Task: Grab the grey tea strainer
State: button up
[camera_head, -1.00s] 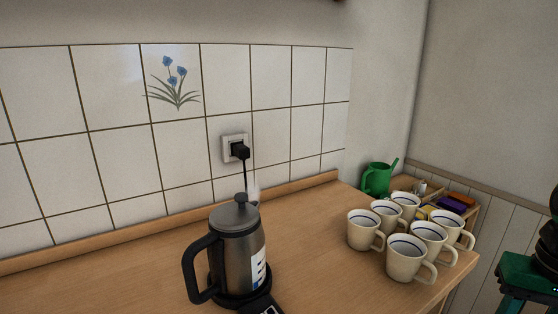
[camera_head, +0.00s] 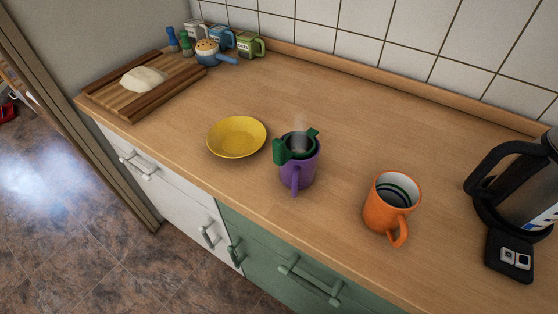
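A tea strainer (camera_head: 298,145) sits in the top of a purple mug (camera_head: 297,177) near the middle of the counter. Its bowl looks grey inside, and its rim and side tabs are dark green. Faint steam rises above it. The lower part of the strainer is hidden inside the mug. The purple mug stands upright, its handle facing the counter's front edge. My gripper is not in view.
A yellow plate (camera_head: 237,137) lies left of the purple mug, and an orange mug (camera_head: 390,208) stands to its right. A kettle (camera_head: 522,187) is at the far right. A cutting board (camera_head: 113,106) with dough and several small jars occupy the far left. Bare counter lies behind the mugs.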

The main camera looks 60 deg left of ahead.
aim_at(281, 155)
jog(key=u, duration=1.95)
